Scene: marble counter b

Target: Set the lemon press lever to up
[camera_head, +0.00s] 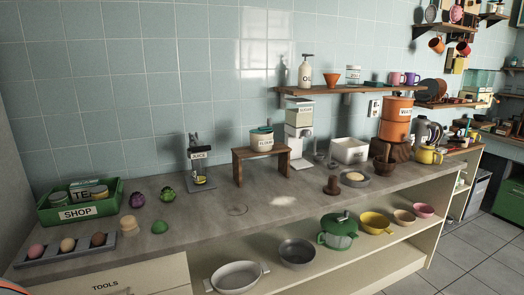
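The lemon press (199,163) stands on the marble counter, left of centre and near the tiled wall. It has a dark frame, a pale label that seems to read "JUICE", and something yellow low at its base. A thin part sticks up at its top, but it is too small to tell whether this is the lever or how the lever is set. Neither of my grippers is in view, and nothing touches the press.
A small wooden stand (239,171) with a labelled jar (262,139) is right of the press. A green SHOP crate (112,205) and an egg tray (53,257) are left. The counter (280,205) in front is mostly clear.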

